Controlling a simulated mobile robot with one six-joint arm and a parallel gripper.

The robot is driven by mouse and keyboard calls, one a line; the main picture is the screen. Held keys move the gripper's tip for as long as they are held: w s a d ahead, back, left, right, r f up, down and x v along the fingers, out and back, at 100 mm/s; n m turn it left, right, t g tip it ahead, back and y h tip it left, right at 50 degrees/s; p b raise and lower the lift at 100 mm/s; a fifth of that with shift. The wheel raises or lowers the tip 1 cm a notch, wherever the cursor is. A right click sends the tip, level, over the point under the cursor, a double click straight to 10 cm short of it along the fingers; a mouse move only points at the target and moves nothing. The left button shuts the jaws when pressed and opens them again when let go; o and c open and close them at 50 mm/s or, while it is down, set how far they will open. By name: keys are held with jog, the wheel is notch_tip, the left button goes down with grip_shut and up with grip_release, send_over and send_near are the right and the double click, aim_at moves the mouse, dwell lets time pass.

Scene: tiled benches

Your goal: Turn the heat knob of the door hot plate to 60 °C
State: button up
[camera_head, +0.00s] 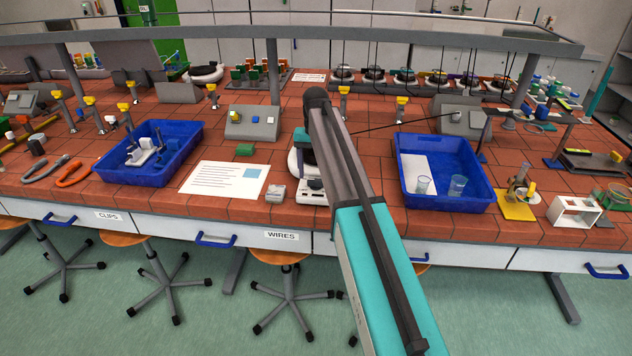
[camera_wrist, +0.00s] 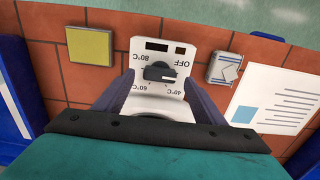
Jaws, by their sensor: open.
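A white hot plate (camera_head: 311,196) stands near the front edge of the tiled bench, mostly hidden by my arm in the head view. In the wrist view its front panel (camera_wrist: 142,103) shows upside down, with OFF, 40 °C, 60 °C and 80 °C printed around a dark round heat knob (camera_wrist: 158,73). A pale mark shows on the knob's lower right; I cannot tell its exact setting. My gripper (camera_wrist: 157,78) is open, its dark fingers on either side of the panel with the knob between them. I cannot see finger contact with the knob.
A grey block (camera_head: 276,194) and a white printed sheet (camera_head: 224,180) lie beside the hot plate. A yellow-green pad (camera_wrist: 90,50) lies on its other side in the wrist view. Blue trays (camera_head: 150,178) (camera_head: 470,204) stand left and right. Stools (camera_head: 279,257) stand below the bench edge.

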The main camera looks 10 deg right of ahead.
aim_at(316, 183)
jog(key=shift+f+b, duration=0.45)
jog(key=shift+f, duration=0.75)
jog(key=shift+c, duration=0.4)
jog(key=c, duration=1)
